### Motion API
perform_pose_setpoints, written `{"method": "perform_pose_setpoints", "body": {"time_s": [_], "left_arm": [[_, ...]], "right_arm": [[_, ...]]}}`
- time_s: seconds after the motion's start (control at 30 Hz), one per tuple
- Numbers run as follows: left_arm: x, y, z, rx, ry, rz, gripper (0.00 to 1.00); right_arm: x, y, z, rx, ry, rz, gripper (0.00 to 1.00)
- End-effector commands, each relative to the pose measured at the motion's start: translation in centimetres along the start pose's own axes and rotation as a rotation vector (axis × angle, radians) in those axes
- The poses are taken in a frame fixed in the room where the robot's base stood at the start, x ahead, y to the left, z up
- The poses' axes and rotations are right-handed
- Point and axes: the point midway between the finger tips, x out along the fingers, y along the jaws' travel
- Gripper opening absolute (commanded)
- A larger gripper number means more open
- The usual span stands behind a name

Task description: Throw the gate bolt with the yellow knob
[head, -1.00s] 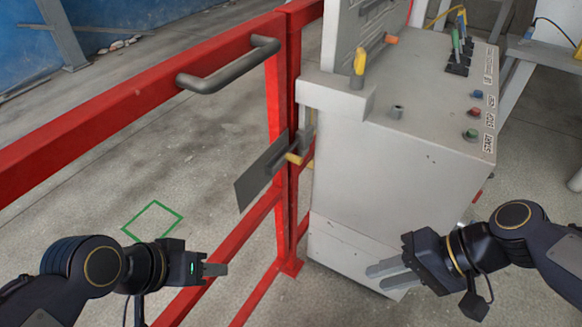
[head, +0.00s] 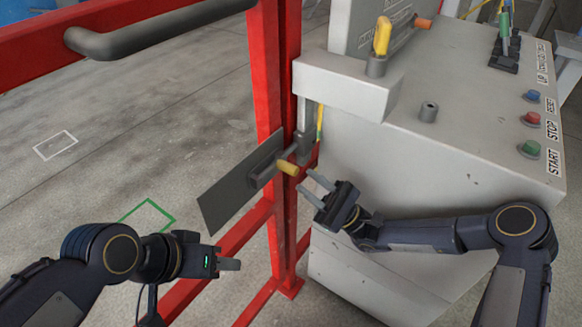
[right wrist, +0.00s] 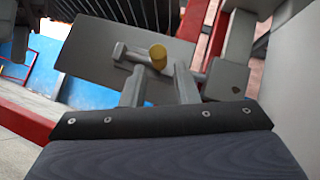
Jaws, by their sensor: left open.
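The yellow knob (head: 287,167) sticks out from the grey gate bolt (head: 265,174). The bolt lies on a dark plate (head: 228,196) fixed to the red gate (head: 287,230). A grey bracket (head: 304,143) is beside it by the machine. My right gripper (head: 304,180) is open and empty, just right of the knob, pointing at it. In the right wrist view the knob (right wrist: 158,56) shows ahead, between the lines of the two fingers (right wrist: 158,82), apparently untouched. My left gripper (head: 238,265) is open and empty, low on the left, away from the bolt.
The grey machine cabinet (head: 450,175) stands close on the right, with a yellow-handled lever (head: 382,38), START, STOP and RESET buttons (head: 530,118). A grey gate handle (head: 150,38) is upper left. Green (head: 150,213) and white (head: 55,145) squares mark open floor.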

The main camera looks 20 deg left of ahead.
Motion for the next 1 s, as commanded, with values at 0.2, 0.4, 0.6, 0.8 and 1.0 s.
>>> {"method": "perform_pose_setpoints", "body": {"time_s": [0.2, 0.4, 0.6, 0.8, 1.0], "left_arm": [[-0.2, 0.1, -0.1, 0.0, 0.0, 0.0, 0.41], [-0.2, 0.1, -0.1, 0.0, 0.0, 0.0, 0.41], [-0.2, 0.1, -0.1, 0.0, 0.0, 0.0, 0.41], [-0.2, 0.1, -0.1, 0.0, 0.0, 0.0, 0.41], [-0.2, 0.1, -0.1, 0.0, 0.0, 0.0, 0.41]], "right_arm": [[3.8, 0.1, 0.1, -0.001, -0.002, 0.007, 0.28], [6.1, 0.1, 0.1, -0.002, 0.0, 0.006, 0.28], [6.7, 0.1, 0.1, -0.001, 0.001, 0.005, 0.28], [6.7, 0.1, 0.1, -0.001, 0.002, 0.005, 0.22], [6.6, 0.1, 0.1, -0.001, 0.002, 0.005, 0.0]]}}
